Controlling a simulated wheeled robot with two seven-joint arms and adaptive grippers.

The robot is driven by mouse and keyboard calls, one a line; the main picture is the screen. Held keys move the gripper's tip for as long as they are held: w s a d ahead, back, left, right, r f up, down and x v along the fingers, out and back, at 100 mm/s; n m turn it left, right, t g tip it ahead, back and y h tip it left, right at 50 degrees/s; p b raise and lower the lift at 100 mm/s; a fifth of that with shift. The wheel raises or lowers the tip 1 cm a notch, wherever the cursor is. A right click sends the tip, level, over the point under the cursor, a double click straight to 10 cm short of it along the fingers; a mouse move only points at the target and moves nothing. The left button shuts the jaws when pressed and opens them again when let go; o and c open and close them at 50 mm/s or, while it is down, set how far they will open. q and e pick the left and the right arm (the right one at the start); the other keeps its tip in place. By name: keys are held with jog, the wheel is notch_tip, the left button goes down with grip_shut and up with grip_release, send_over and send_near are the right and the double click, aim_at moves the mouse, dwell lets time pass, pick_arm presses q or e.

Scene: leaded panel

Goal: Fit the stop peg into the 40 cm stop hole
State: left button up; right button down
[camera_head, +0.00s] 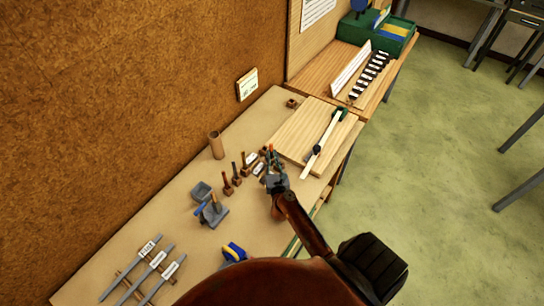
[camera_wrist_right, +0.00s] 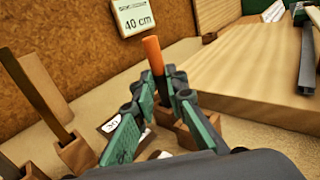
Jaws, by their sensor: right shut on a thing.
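The stop peg (camera_wrist_right: 153,52), with an orange top, stands upright between the fingertips of my right gripper (camera_wrist_right: 162,82) in the right wrist view. The gripper is shut on it, and the orange top sticks out above the fingers. A small wooden block (camera_wrist_right: 185,133) is just beyond and below the fingers; whether the peg's lower end is in it is hidden. In the head view my right gripper (camera_head: 270,160) is over the bench beside the wooden board. A card reading 40 cm (camera_wrist_right: 138,17) is on the wall. I cannot make out the stop hole. My left gripper is not in view.
A thick wooden board (camera_head: 297,132) with a long fence (camera_head: 325,142) lies just beyond the gripper. Wooden blocks with upright tools (camera_head: 229,185) stand to its left. A cup (camera_head: 216,145) and labelled files (camera_head: 148,272) are also on the bench.

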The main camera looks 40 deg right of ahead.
jog(key=shift+f+b, duration=0.8)
jog(key=shift+f, duration=0.25)
jog(key=c, duration=1.8)
grip_release()
jog(key=shift+r, duration=0.1)
jog(key=shift+c, duration=0.2)
jog(key=v, duration=1.2)
